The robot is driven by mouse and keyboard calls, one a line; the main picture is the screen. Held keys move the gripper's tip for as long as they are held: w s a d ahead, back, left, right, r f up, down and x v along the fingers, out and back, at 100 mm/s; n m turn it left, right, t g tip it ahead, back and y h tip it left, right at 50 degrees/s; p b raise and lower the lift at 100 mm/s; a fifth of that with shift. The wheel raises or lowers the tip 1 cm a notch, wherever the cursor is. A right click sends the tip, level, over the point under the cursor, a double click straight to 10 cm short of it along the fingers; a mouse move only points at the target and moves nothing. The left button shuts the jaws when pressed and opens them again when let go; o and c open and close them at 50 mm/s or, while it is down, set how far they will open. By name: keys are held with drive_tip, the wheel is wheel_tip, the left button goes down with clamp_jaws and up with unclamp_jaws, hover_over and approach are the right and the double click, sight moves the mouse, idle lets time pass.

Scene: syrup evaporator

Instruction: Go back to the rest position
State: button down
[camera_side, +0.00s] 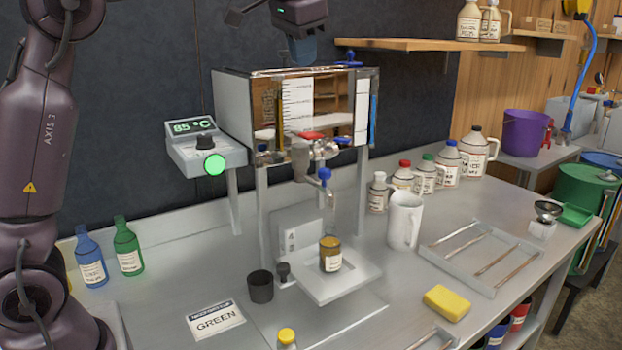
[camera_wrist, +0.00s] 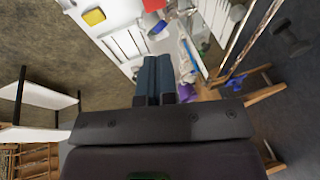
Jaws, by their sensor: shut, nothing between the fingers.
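My gripper (camera_side: 303,52) is high above the left part of the steel evaporator tank (camera_side: 240,108) in the side view, clear of it. Its blue fingers are shut with nothing between them; in the wrist view the fingers (camera_wrist: 153,78) lie side by side over the room. The control box (camera_side: 205,145) reads 85 °C and has a lit green button (camera_side: 215,165). An amber jar (camera_side: 330,255) stands upright on the platform (camera_side: 340,285) below the blue-handled spout (camera_side: 325,175).
A black cup (camera_side: 260,287) and a card reading GREEN (camera_side: 216,320) are on the bench. A white mug (camera_side: 404,222), several jugs, a yellow sponge (camera_side: 447,302) and a rack (camera_side: 480,258) stand right. A blue bottle (camera_side: 90,258) and green bottle (camera_side: 127,247) stand left. A wooden shelf (camera_side: 425,44) is at upper right.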

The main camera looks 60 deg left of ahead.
drive_tip(key=s+d+f+h, duration=0.1)
drive_tip(key=s+d+f, duration=0.2)
drive_tip(key=s+f, duration=0.2)
drive_tip(key=s+d+f+t, duration=0.1)
drive_tip(key=s+d+f, duration=0.2)
drive_tip(key=s, duration=0.8)
drive_tip(key=s+d+f+t+h, duration=0.1)
drive_tip(key=s+d+f, duration=0.3)
drive_tip(key=s+f, duration=0.3)
drive_tip(key=shift+s+f+h, duration=0.2)
drive_tip(key=shift+s+h, duration=0.1)
drive_tip(key=shift+s, duration=0.15)
